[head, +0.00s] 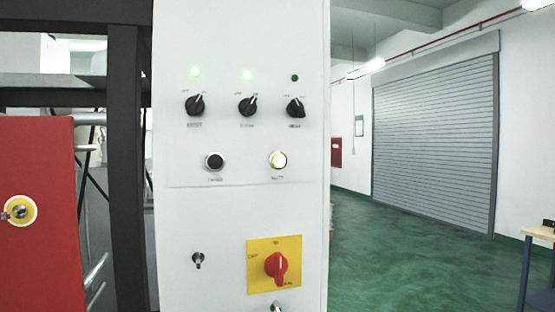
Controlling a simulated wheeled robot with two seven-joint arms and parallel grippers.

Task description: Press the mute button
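A white control panel (220,220) stands upright in the middle of the head view. Its middle row has two round push buttons. The left one (214,161) is black with a silver ring. Nothing covers either button. Neither of my grippers is in view.
Above the buttons are three black rotary knobs (247,105) with indicator lamps, two lit green. Below are a key switch (198,260) and a red rotary switch (277,266) on a yellow plate. A red box (40,215) and dark frame (127,170) stand left. Green floor lies open right.

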